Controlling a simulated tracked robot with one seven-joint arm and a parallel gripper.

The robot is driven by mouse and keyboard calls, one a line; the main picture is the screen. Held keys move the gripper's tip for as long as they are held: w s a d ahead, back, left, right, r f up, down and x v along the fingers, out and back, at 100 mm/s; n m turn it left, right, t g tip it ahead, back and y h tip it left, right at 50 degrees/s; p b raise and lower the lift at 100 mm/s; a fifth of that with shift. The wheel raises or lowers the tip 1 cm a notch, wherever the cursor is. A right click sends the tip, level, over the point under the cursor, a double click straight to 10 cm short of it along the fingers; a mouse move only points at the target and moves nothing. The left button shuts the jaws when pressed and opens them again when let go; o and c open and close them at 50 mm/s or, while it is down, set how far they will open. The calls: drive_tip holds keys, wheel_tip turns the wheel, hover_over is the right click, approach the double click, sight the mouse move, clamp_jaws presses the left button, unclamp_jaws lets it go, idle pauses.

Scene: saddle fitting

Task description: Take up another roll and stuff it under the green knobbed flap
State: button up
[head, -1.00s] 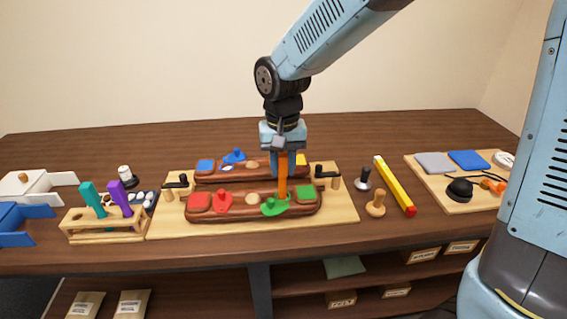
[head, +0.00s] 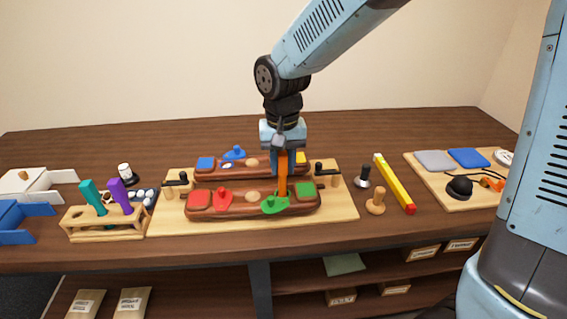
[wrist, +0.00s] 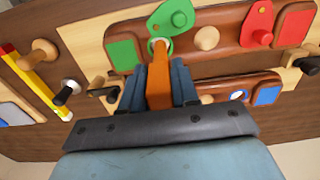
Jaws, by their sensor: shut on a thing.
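My gripper (head: 284,170) is shut on an orange bar-like tool (head: 283,182) and holds it upright over the front brown saddle panel (head: 250,213). In the wrist view the orange tool (wrist: 159,80) points at a pale round end inside a green ring (wrist: 160,46). Whether it touches is hard to tell. The green knobbed flap (head: 274,206) lies just beside this spot, and its knob shows in the wrist view (wrist: 178,18).
A wooden rack (head: 105,228) holds teal (head: 91,194) and purple (head: 121,196) handles. The red knobbed flap (head: 222,203) is left on the same panel. Dark clamps (head: 325,170) flank the panels.

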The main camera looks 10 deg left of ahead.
drive_tip(key=shift+r, duration=4)
drive_tip(key=shift+s, duration=0.1)
